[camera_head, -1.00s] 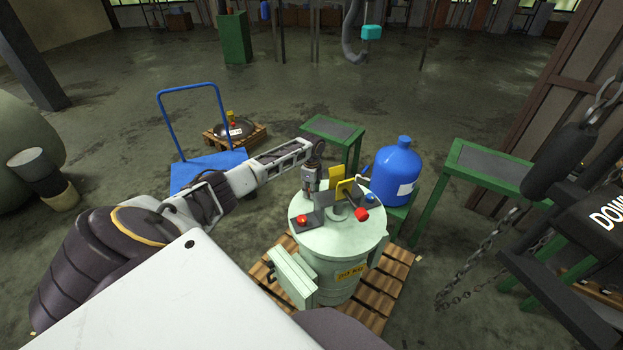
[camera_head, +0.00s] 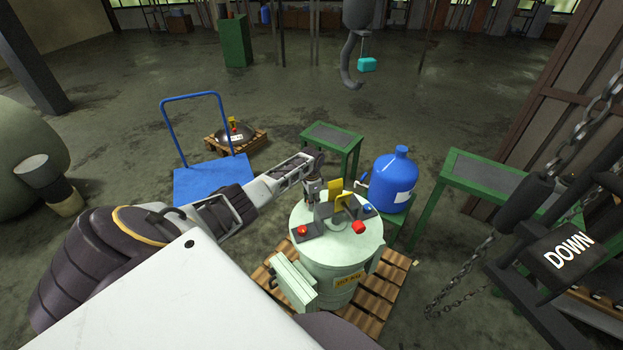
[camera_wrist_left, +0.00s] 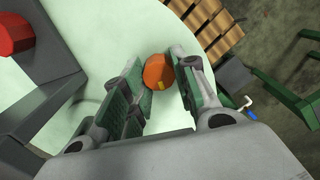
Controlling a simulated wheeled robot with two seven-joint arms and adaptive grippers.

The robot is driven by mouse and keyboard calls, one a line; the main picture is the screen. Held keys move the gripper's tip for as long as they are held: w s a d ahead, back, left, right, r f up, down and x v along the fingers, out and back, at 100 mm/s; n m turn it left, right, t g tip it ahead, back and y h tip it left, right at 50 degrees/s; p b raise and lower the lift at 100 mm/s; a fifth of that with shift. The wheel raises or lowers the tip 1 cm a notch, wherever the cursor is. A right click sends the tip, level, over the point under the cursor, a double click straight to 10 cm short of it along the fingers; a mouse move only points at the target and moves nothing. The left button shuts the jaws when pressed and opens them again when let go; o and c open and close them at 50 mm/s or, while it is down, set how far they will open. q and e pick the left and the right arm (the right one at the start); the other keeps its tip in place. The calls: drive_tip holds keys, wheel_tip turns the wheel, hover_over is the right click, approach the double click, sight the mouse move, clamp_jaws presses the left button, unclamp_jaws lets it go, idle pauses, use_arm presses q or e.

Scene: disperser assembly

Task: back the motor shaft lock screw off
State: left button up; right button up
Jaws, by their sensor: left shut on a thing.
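The orange screw head (camera_wrist_left: 158,72), with a yellow mark, sits between the fingers of my left gripper (camera_wrist_left: 160,88) in the left wrist view. It appears to be the motor shaft lock screw. My left gripper (camera_head: 314,194) is shut on it, above the back left of the pale green machine's top (camera_head: 340,245) in the head view. The gripper hides the screw there. The machine carries a red button (camera_head: 302,231), a red knob (camera_head: 358,227) and yellow plates (camera_head: 344,201). My right gripper is not in view.
The machine stands on a wooden pallet (camera_head: 388,284). A blue bottle (camera_head: 393,183) stands close behind it at right. A green table (camera_head: 333,137) and a blue cart (camera_head: 213,180) are behind. A chain (camera_head: 472,265) and a DOWN pendant (camera_head: 568,250) hang at right.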

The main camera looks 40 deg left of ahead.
use_arm(q)
drive_tip(key=n+p, duration=0.1)
drive_tip(key=n, duration=0.2)
drive_tip(key=shift+r+n, duration=0.1)
drive_tip(key=shift+n, duration=0.2)
drive_tip(key=shift+a+n+p, duration=0.1)
drive_tip(key=shift+n+p, duration=0.3)
drive_tip(key=shift+n, duration=0.1)
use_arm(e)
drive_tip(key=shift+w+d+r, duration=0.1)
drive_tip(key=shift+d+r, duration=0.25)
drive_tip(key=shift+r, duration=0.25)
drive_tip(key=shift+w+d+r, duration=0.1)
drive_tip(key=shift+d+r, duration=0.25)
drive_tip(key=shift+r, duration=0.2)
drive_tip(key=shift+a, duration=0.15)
use_arm(q)
drive_tip(key=o, duration=1)
drive_tip(key=shift+c, duration=0.2)
drive_tip(key=shift+o, duration=0.2)
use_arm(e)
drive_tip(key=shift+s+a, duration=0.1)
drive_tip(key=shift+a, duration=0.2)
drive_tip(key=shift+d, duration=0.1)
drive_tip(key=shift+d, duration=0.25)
